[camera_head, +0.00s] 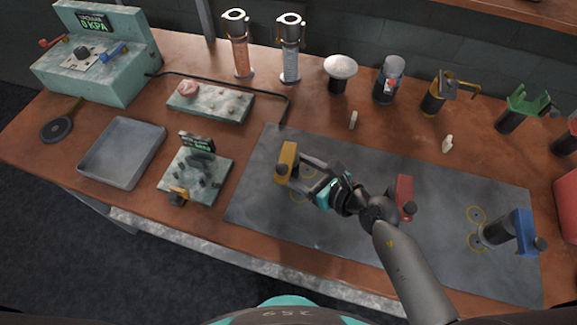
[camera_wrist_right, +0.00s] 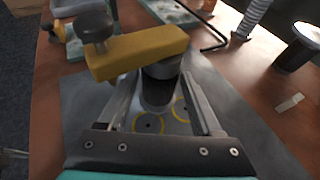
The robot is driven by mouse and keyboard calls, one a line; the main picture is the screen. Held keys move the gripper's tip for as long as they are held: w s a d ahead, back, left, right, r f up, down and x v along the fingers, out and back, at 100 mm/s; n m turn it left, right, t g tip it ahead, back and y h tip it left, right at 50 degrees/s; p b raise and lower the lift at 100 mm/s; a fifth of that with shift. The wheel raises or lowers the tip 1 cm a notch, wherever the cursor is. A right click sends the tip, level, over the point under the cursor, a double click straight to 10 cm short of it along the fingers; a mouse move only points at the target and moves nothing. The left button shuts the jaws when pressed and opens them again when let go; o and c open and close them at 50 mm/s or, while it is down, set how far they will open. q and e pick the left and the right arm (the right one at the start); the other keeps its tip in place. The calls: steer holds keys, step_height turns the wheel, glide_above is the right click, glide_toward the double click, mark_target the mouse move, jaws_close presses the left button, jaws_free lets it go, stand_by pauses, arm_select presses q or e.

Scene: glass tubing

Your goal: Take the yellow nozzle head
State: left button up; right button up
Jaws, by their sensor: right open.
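The yellow nozzle head (camera_head: 288,156) is a yellow block on a dark cylindrical body, near the left end of the dark mat. In the right wrist view the yellow block (camera_wrist_right: 150,52) has a grey knob at its left end, and the dark body hangs below its right part. My right gripper (camera_head: 300,174) is open, its fingers pointing at the nozzle head from the right. In the right wrist view its two fingers (camera_wrist_right: 163,88) lie on either side of the dark body, with gaps visible. My left gripper is not in view.
The dark mat (camera_head: 330,238) has yellow ring marks. A red head (camera_head: 404,192) stands beside my right arm, and a blue head (camera_head: 522,230) at the right. A small gauge device (camera_head: 205,178) and a grey tray (camera_head: 122,152) are left. Glass tubes (camera_head: 290,50) stand behind.

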steer(key=shift+x, duration=1.45)
steer(key=shift+c, duration=0.2)
jaws_close()
